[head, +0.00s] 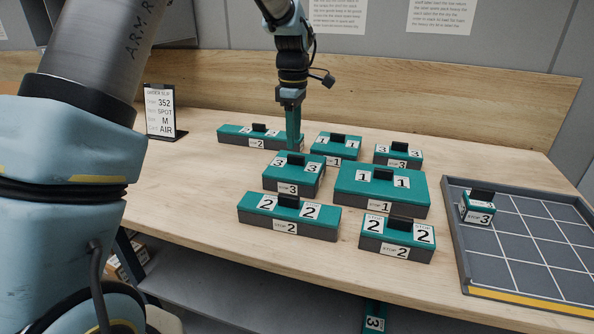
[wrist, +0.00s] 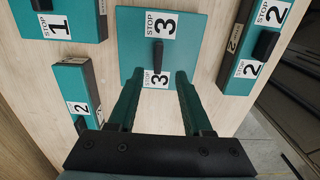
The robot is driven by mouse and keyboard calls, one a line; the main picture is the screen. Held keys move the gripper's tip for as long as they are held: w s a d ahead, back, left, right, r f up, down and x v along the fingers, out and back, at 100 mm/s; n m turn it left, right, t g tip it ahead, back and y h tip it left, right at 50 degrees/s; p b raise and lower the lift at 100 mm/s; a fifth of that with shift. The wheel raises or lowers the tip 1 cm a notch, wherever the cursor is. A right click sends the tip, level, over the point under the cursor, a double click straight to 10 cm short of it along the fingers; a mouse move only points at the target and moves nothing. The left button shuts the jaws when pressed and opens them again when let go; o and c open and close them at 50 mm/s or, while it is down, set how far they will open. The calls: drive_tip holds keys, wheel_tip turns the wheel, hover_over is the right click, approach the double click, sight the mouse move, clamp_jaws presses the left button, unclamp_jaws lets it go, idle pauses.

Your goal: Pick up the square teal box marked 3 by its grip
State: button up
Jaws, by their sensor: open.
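The square teal box marked 3 (head: 293,182) stands in the middle group on the bench, with a dark lower part, a black grip on top and a 3 label on either side of it. In the wrist view the box (wrist: 190,40) lies ahead of my fingertips, its grip (wrist: 157,54) upright in the picture and roughly centred between the finger lines. My gripper (head: 293,146) is above and just behind the box in the head view, pointing down. In the wrist view my gripper (wrist: 160,76) is open, its two teal fingers apart with nothing between them.
Close by are a box marked 1 (head: 337,147), a long box 2 behind (head: 250,137), a larger box 1 (head: 382,199) and a long box 2 in front (head: 288,224). A grey tray (head: 535,296) at right holds a small box 3 (head: 478,212). A sign (head: 160,111) stands at left.

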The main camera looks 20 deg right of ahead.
sight(296, 153)
drive_tip(key=shift+d+f+p, duration=0.15)
drive_tip(key=shift+f+p, duration=0.45)
drive_tip(key=shift+f, duration=0.85)
drive_tip(key=shift+d+f+p, duration=0.1)
drive_tip(key=shift+f+p, duration=0.5)
drive_tip(key=shift+f, duration=0.85)
clamp_jaws()
drive_tip(key=shift+r, duration=0.1)
